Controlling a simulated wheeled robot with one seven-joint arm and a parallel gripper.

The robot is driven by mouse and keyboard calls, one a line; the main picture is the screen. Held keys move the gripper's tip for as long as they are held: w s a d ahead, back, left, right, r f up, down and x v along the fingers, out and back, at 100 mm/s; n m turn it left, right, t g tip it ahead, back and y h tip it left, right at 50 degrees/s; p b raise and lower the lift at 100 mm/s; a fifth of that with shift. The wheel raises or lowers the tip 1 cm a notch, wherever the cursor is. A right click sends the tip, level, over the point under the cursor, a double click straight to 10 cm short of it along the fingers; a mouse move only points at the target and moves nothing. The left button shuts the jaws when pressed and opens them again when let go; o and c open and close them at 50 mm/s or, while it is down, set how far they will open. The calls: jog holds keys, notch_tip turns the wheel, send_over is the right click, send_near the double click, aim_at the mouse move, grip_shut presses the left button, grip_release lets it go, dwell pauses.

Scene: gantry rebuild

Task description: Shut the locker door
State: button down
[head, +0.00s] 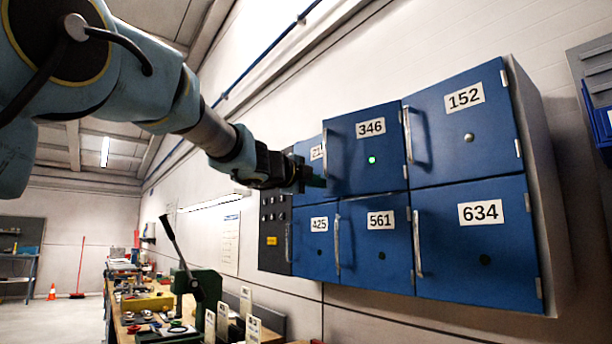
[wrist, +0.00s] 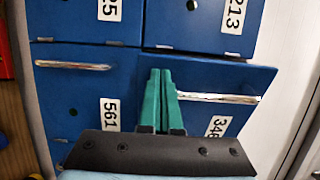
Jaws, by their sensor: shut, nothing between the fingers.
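The locker door 346 (head: 350,155) is blue, in the upper row, with a green light lit on it. It stands ajar, its left part sticking out and covering part of door 213 (head: 313,165). Door 346 also shows in the wrist view (wrist: 222,75), with its bar handle (wrist: 225,97). My gripper (head: 318,182) is at the left edge of door 346, in front of the lockers. In the wrist view my gripper (wrist: 160,75) shows its green fingers shut together, empty, beside the handle. Whether they touch the door I cannot tell.
Doors 152 (head: 450,140), 425 (head: 316,262), 561 (head: 372,262) and 634 (head: 470,260) look closed, some with bar handles sticking out. A dark panel with knobs (head: 273,235) is left of the lockers. A cluttered workbench with a lever press (head: 205,285) stands at lower left.

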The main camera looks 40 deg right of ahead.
aim_at(333, 185)
jog(key=shift+x, duration=0.8)
jog(key=d+m+g+p, duration=0.1)
jog(key=p, duration=0.1)
jog(key=w+d+g+p, duration=0.1)
jog(key=d+p, duration=0.1)
jog(key=d+m+g+p, duration=0.1)
jog(key=d+g+p, duration=0.1)
jog(key=shift+w+d+r+m+h, duration=0.15)
jog(key=shift+r+m+h, duration=0.05)
jog(key=shift+m+h, duration=0.1)
jog(key=shift+d+p, duration=0.3)
jog(key=shift+d, duration=0.05)
